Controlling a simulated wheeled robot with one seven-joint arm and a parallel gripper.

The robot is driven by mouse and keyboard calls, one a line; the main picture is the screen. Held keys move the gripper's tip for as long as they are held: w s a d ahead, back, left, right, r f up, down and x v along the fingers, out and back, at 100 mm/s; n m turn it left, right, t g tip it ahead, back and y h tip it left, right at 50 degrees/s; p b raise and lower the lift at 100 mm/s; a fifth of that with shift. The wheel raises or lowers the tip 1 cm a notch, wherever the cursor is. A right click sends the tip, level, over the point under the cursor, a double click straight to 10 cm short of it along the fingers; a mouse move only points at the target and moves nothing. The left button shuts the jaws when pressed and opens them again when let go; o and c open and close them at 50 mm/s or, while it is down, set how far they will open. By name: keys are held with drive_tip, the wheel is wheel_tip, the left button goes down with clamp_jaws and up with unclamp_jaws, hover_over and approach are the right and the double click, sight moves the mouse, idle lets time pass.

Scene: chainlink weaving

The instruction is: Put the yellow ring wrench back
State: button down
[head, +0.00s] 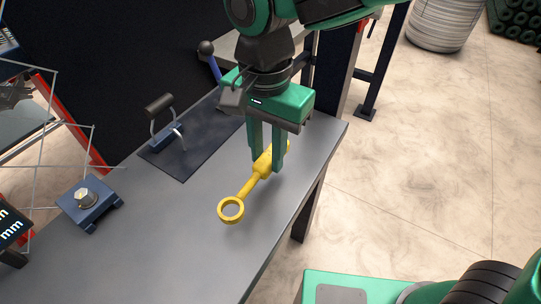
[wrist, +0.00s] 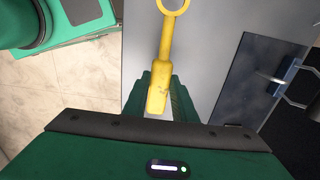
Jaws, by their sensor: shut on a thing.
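The yellow ring wrench (head: 248,187) is at the grey workbench, its ring end pointing to the lower left in the head view. My gripper (head: 265,168) points down over the bench and is shut on the wrench's thick handle. In the wrist view the wrench (wrist: 166,50) runs from the ring at the top edge down to the handle between my fingers (wrist: 160,95). I cannot tell whether the wrench touches the bench or hangs just above it. A dark mat (head: 190,155) lies on the bench to the left, with a handled metal bracket (head: 163,122) at its edge.
A blue block with a bolt (head: 88,200) stands at the bench's left. A blue lever with a dark knob (head: 210,58) stands behind the mat. The bench top (head: 175,235) is bare at the front. The bench's right edge is close to my gripper, with open floor (head: 440,160) beyond.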

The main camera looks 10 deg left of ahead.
drive_tip(key=shift+w+d+f, duration=0.5)
drive_tip(key=shift+w+f, duration=0.15)
drive_tip(key=shift+w, duration=0.2)
drive_tip(key=shift+f, duration=1.7)
drive_tip(key=shift+f, duration=0.1)
drive_tip(key=shift+f, duration=0.15)
drive_tip(key=c, duration=1.5)
unclamp_jaws()
drive_tip(key=shift+o, duration=0.2)
drive_tip(key=r, duration=1.1)
drive_tip(key=shift+s+d, duration=0.15)
drive_tip(key=shift+d, duration=0.15)
